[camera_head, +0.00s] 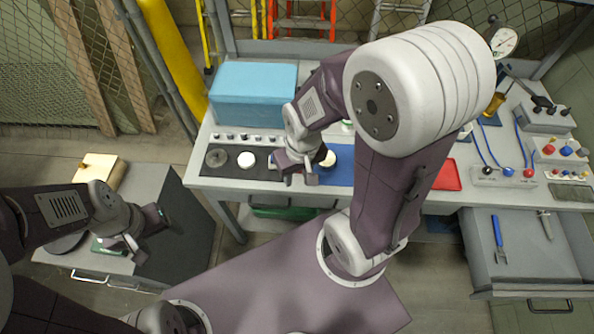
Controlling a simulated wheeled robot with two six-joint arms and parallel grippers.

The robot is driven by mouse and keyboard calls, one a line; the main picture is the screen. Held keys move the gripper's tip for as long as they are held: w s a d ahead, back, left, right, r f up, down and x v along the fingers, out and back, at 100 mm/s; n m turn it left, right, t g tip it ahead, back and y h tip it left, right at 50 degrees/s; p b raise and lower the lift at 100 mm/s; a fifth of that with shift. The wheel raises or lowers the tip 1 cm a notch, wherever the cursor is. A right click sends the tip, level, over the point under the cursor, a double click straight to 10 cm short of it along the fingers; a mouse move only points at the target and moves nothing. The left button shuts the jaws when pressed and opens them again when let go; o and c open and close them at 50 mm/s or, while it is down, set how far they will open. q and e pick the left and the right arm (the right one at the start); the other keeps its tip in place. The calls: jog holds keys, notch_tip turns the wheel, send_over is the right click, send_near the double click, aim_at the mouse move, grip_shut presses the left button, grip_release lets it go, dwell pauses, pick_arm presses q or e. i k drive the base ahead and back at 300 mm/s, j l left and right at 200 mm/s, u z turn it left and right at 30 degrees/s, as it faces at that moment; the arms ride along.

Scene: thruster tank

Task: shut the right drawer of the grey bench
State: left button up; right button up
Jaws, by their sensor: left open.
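The grey bench (225,187) runs across the back and right. Its right drawer (482,262) stands pulled out toward me at the lower right, with a blue-handled tool (498,238) and a second slim tool (545,224) inside. The drawer's dark handle (549,306) shows on its front. My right gripper (299,177) is over the bench top, left of the drawer and well apart from it; its jaws are too small to judge. My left gripper (149,234) is open and empty over the low cabinet at the left, far from the drawer.
A blue box (253,93), a red tray (447,176), a gauge (505,42) and control boxes (560,149) stand on the bench. The low grey cabinet (150,184) at the left carries a wooden block (104,169). Open floor lies left of the drawer. My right arm hides the bench's middle.

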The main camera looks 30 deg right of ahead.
aim_at(540, 269)
jog(key=z, duration=0.45)
jog(key=k+z, duration=0.1)
jog(key=z, duration=1.25)
jog(key=k+l+z, duration=0.1)
jog(key=z, duration=0.75)
jog(key=l+z, duration=0.1)
jog(key=z, duration=0.35)
jog(key=l+z, duration=0.1)
jog(key=z, duration=0.35)
jog(key=i+j+u, duration=0.25)
jog(key=i, duration=0.15)
jog(key=i+j+u, duration=0.1)
jog(key=i+u, duration=0.2)
jog(key=i, duration=0.05)
